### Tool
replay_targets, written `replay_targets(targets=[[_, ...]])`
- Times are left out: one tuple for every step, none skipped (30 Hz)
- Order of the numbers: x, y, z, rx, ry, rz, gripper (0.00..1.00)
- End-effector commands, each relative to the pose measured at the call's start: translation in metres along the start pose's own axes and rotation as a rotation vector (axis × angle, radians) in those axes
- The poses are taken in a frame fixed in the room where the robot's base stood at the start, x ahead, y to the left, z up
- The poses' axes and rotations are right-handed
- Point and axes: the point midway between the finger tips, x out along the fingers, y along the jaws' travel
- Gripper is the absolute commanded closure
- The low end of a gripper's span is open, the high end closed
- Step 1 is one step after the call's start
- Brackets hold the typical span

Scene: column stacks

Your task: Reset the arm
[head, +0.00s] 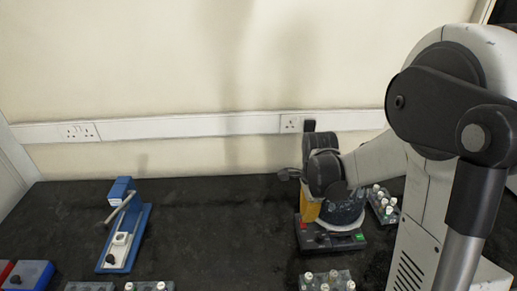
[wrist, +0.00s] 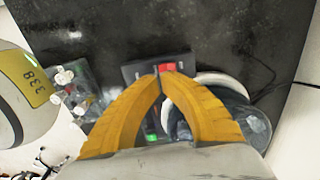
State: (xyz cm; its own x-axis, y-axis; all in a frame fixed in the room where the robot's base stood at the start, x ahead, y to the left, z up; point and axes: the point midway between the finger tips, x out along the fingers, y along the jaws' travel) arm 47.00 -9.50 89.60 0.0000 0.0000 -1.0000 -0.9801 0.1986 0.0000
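My gripper (wrist: 163,72) shows in the wrist view as two yellow curved fingers whose tips meet, with nothing seen between them. In the head view the yellow fingers (head: 311,208) point down over a dark device (head: 350,241) with a red patch and a green patch. The device also shows behind the fingers in the wrist view (wrist: 136,73). My wrist and fingers hide part of it. I cannot tell whether the fingertips touch it.
A blue device with a lever (head: 124,226) stands at left on the black bench (head: 230,225). A block with several white-capped vials (head: 326,281) sits in front, another (head: 384,205) behind at right. A clear round vessel (wrist: 240,120) is beside the fingers. The bench middle is clear.

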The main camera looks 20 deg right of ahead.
Motion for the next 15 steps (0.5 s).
replay_targets(targets=[[-0.001,0.000,0.000,-0.003,0.000,-0.001,1.00],[-0.002,0.001,0.001,-0.009,0.000,-0.003,1.00],[-0.005,0.001,0.002,-0.025,0.000,-0.009,1.00],[-0.008,0.002,0.003,-0.046,0.000,-0.016,1.00],[-0.013,0.004,0.005,-0.074,0.001,-0.025,1.00],[-0.021,0.006,0.007,-0.123,0.002,-0.043,1.00],[-0.027,0.009,0.010,-0.168,0.004,-0.059,1.00],[-0.035,0.012,0.013,-0.219,0.007,-0.078,1.00],[-0.046,0.017,0.017,-0.299,0.013,-0.105,1.00],[-0.055,0.021,0.020,-0.363,0.019,-0.127,1.00],[-0.063,0.025,0.024,-0.430,0.026,-0.150,1.00],[-0.074,0.031,0.028,-0.518,0.038,-0.181,1.00],[-0.082,0.035,0.031,-0.585,0.048,-0.204,1.00],[-0.089,0.041,0.034,-0.651,0.060,-0.227,1.00],[-0.098,0.047,0.038,-0.739,0.077,-0.257,1.00]])
